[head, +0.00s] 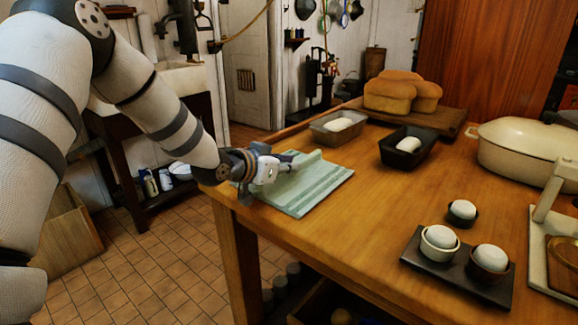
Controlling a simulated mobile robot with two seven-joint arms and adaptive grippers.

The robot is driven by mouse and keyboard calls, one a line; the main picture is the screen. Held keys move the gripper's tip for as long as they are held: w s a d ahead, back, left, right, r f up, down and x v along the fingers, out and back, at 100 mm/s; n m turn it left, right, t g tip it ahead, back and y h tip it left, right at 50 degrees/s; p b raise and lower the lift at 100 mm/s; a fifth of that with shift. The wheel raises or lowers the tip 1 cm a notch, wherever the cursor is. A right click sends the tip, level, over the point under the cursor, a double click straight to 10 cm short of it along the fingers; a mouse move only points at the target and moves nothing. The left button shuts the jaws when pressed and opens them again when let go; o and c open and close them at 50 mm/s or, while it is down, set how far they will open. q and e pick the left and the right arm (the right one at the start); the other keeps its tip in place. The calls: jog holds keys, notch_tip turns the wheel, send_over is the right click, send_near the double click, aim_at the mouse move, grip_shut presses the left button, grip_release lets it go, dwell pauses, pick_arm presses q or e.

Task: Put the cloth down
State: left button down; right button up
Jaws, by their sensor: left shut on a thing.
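A pale green striped cloth (312,188) lies mostly flat on the wooden table (358,226), near its left edge. Its upper left part is bunched up at the gripper. My left gripper (284,166) is low over the left side of the cloth and shut on it. The fingertips are partly hidden by the gripper body and the folds. My right gripper does not show.
Two loaf tins with dough (339,126) (407,146) stand behind the cloth, with bread loaves (392,92) on a board further back. A cream casserole (520,150) and a dark tray (455,268) with cups are to the right. The table middle is clear.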

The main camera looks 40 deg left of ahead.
pick_arm(q)
jog(key=c, duration=2.1)
grip_release()
jog(key=shift+f, duration=0.1)
jog(key=o, duration=0.5)
jog(key=shift+c, duration=0.2)
jog(key=shift+r, duration=0.2)
jog(key=p+v, duration=0.1)
jog(key=v, duration=0.2)
jog(key=r+p+v, duration=0.1)
jog(key=v, duration=0.3)
jog(key=shift+w+d+r, duration=0.1)
jog(key=v, duration=0.2)
jog(key=f+v, duration=0.1)
jog(key=v, duration=0.1)
jog(key=shift+s+r, duration=0.15)
jog(key=shift+s, duration=0.4)
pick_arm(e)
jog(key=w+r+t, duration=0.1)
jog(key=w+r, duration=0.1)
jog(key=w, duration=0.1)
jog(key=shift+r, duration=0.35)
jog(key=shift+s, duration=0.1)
